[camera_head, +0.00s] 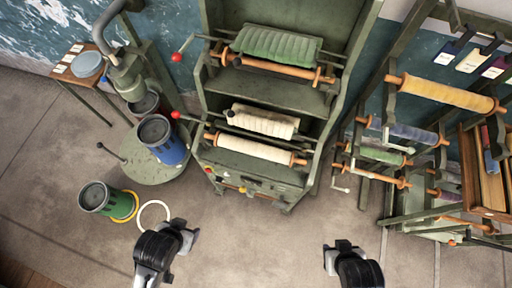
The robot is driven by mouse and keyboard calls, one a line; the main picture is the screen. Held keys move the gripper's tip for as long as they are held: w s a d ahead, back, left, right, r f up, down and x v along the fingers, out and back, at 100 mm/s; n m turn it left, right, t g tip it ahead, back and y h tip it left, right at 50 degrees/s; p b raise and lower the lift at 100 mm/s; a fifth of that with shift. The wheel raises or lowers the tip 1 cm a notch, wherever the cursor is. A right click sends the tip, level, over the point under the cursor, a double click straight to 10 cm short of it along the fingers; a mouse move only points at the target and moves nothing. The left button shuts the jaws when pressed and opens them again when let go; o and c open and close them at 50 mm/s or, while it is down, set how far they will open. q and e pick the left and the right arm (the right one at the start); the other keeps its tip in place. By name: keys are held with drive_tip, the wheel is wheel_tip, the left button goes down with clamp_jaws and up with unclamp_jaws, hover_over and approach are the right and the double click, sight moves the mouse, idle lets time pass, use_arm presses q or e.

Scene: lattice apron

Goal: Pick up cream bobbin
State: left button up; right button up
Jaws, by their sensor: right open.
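A cream bobbin (256,149) with orange-brown wooden ends lies across the lower front of the green rack (213,172). A second cream roll (262,122) lies just behind it, on the shelf above. My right gripper (337,258) is open and empty, low in the picture, over the floor to the right of the rack and well apart from both rolls. My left gripper (189,238) is over the floor at lower left, also apart from the rolls. Its fingers are seen from above, and whether they are open is unclear.
A green roll (277,46) sits higher on the rack. Red-knobbed levers stick out at its left. Blue (161,139) and green (108,200) cans stand at left. A stand at right holds a yellow roll (447,93) and several other bobbins. Floor in front is clear.

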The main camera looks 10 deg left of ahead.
use_arm(q)
drive_tip(key=shift+o, duration=0.2)
idle(0.3)
drive_tip(key=o, duration=0.6)
